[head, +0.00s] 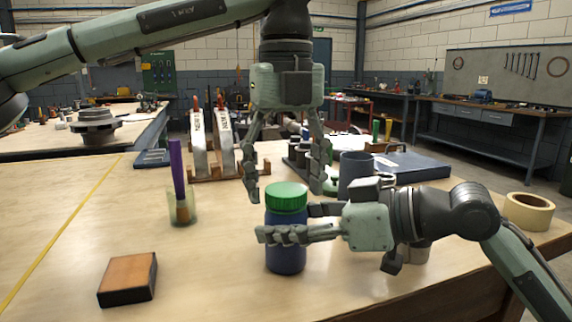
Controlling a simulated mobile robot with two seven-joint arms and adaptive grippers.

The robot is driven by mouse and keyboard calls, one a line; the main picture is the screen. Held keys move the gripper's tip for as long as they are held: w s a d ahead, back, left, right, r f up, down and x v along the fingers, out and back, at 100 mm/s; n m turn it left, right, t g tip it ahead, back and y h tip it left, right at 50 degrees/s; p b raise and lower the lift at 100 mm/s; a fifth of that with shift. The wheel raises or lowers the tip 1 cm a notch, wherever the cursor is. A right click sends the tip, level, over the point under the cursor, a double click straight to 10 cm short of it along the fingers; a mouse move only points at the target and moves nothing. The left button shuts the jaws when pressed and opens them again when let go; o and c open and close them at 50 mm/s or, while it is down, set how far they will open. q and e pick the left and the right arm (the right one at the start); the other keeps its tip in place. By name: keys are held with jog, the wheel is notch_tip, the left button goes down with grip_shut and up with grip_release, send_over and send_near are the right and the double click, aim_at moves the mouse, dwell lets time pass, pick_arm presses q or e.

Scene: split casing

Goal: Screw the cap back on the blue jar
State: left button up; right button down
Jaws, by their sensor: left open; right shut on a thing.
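The blue jar (286,258) stands upright on the wooden table in the middle of the head view. A green cap (287,196) sits on top of its mouth; I cannot tell how tightly it is seated. My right gripper (283,222) comes in from the right and is shut on the jar's upper body, one finger across its front. My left gripper (287,192) points down from above, open, its fingers spread on either side above the cap. The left gripper holds nothing.
A sanding block (128,279) lies front left. A glass holding a purple-handled brush (182,207) stands left. Behind are a wooden rack (203,178), a dark mug (356,170) and a blue case (411,167). A tape roll (529,211) lies right. The left front table is mostly clear.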

pick_arm(q)
jog(key=c, duration=1.2)
jog(key=m, duration=2.7)
jog(key=shift+f+m, duration=0.1)
jog(key=shift+m, duration=0.3)
jog(key=o, duration=1.3)
jog(key=shift+o, duration=0.2)
